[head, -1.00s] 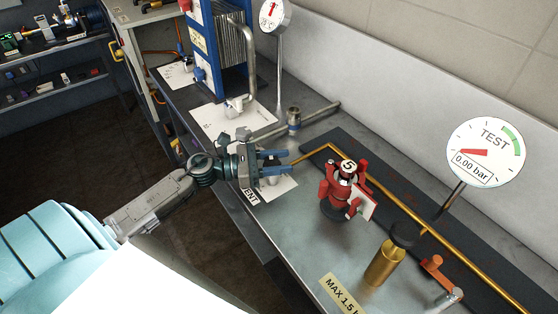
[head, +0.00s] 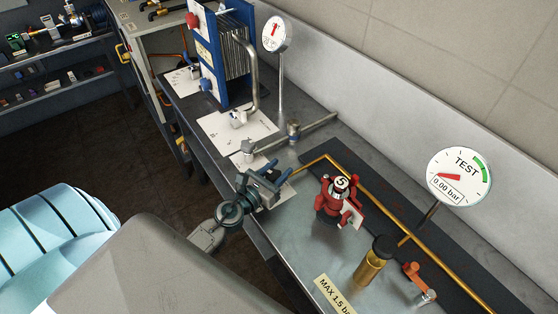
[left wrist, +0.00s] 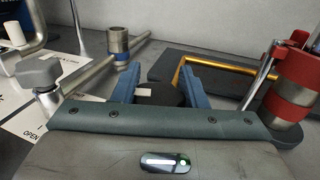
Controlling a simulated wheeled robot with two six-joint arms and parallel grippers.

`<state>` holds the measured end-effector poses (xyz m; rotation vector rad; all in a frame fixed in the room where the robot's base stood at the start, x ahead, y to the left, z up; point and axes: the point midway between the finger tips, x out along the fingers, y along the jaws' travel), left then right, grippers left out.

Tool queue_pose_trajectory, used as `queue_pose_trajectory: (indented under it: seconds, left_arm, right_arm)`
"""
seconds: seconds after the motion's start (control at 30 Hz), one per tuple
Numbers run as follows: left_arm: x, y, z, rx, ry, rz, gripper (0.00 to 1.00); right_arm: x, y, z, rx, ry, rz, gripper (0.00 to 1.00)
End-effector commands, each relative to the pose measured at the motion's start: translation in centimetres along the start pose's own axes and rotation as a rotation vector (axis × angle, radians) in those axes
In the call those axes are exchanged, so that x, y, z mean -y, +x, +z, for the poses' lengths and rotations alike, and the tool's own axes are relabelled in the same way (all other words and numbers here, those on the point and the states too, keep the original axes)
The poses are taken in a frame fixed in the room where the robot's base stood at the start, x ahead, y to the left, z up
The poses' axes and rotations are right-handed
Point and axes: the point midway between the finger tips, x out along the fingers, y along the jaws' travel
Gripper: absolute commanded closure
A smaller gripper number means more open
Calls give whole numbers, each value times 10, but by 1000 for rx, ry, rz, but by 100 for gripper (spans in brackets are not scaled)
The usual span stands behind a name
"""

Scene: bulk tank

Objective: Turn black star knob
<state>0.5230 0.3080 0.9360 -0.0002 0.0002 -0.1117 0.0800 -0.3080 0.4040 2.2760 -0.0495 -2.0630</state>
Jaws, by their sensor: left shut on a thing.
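My left gripper (head: 277,172) is over the bench's near edge, its two blue fingers pointing toward the wall. In the left wrist view the gripper (left wrist: 161,78) is shut on the black star knob (left wrist: 168,97), a dark round shape with a small pale mark beside it. The fingers stand on either side of it. The knob's lower part is hidden behind the gripper body, and in the head view the gripper covers it. The right gripper is not in view.
A red fitting marked 5 (head: 338,203) stands right of the gripper, with a brass cylinder with a black cap (head: 371,262) beyond it. A grey pipe (head: 313,128) and brass pipe (head: 384,210) run nearby. The TEST gauge (head: 459,177) reads 0.00 bar.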

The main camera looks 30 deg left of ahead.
Motion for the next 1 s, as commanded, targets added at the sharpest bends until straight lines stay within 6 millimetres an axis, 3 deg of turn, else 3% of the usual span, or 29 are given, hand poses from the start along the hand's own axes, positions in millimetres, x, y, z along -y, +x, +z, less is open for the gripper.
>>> queue_pose_trajectory:
  seconds: [0.03,0.3,0.7,1.0]
  left_arm:
    - [1,0,6,1,-7,49,84]
    - [-4,0,2,2,-5,303,84]
    - [-10,-2,0,3,-3,617,84]
    - [-12,-4,0,3,-1,738,84]
  right_arm:
    - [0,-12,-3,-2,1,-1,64]
    - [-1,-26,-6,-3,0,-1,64]
    - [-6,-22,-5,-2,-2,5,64]
    - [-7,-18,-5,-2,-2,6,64]
